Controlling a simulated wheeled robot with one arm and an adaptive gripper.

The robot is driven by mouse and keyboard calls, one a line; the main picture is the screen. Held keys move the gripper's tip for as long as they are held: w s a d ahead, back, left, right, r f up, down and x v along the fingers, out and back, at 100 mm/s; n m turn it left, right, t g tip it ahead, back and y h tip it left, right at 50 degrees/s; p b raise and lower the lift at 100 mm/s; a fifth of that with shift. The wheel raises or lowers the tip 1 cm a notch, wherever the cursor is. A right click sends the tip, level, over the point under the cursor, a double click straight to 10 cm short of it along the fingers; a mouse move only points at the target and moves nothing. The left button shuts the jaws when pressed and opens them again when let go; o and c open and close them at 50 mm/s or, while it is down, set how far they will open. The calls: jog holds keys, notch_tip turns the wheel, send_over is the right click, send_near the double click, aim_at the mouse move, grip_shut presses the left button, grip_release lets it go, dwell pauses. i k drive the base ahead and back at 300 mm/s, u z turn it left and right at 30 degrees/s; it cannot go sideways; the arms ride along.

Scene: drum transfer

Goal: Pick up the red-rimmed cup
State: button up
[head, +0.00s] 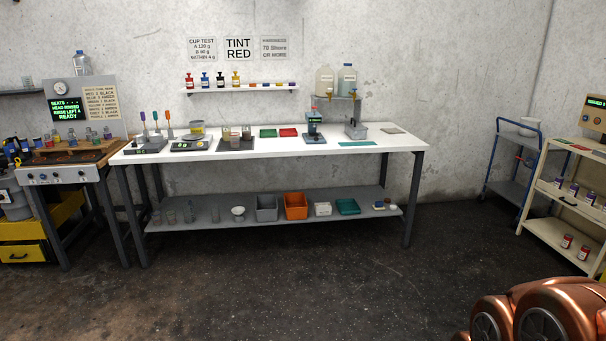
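Several small cups stand on a dark tray (236,148) on the white-topped workbench (375,143), left of its middle. One of them is a clear cup (226,133); another cup (246,132) stands to its right. More clear cups (188,212) stand at the left end of the bench's lower shelf (250,217). All are too small for me to tell which has a red rim. My gripper is not in view. Copper-coloured rounded parts at the bottom right look like my own arm.
An orange bin (295,206) is on the lower shelf. A heated-looking station (64,170) stands left, a cream rack (570,205) right. The dark floor (300,285) before the bench is clear.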

aim_at(234, 138)
jog(key=u, duration=0.05)
jog(key=i, duration=1.7)
jog(key=u, duration=0.5)
jog(key=i, duration=1.7)
jog(key=u, duration=0.85)
jog(key=i, duration=1.15)
jog(key=u, duration=0.3)
